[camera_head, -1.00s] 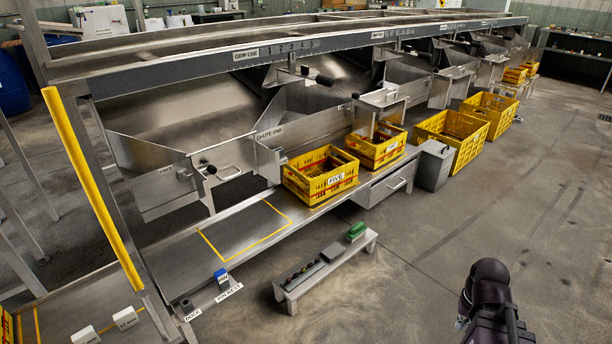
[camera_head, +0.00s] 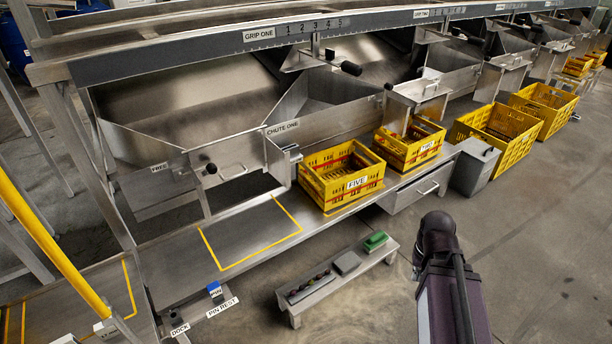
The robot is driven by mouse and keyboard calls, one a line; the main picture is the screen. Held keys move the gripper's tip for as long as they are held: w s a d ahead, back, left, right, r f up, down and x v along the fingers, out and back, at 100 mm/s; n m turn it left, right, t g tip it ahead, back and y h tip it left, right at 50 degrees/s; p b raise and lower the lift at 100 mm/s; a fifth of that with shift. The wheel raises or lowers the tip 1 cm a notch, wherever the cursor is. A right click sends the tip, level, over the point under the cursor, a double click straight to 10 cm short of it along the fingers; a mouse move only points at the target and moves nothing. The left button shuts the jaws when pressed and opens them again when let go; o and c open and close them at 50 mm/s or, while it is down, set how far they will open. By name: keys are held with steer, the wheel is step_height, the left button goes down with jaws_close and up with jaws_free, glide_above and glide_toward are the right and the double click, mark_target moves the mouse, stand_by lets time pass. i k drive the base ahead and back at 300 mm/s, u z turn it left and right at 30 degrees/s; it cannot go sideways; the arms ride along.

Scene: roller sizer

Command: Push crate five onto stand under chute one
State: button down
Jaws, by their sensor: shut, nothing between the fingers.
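Crate five (camera_head: 341,184) is a yellow crate with red marks and a white FIVE label. It sits upright on the long metal stand (camera_head: 190,262), right of a yellow outlined area (camera_head: 250,243). The outlined area is bare. Chute one (camera_head: 283,128) is a grey metal chute with a CHUTE ONE label, above and behind the stand. It lies left of the crate, over the outlined area. Only a dark part of my arm shows at the lower right, apart from the crate; my gripper is not in view.
Another yellow crate (camera_head: 411,150) stands just right of crate five. A low bench (camera_head: 310,296) with a green block (camera_head: 376,241) stands on the floor in front. A blue item (camera_head: 214,288) sits by the PIN REST label. Floor between bench and my arm is clear.

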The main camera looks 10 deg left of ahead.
mark_target(363, 178)
steer(key=u, duration=0.5)
steer(key=i, duration=1)
steer(key=u, duration=0.4)
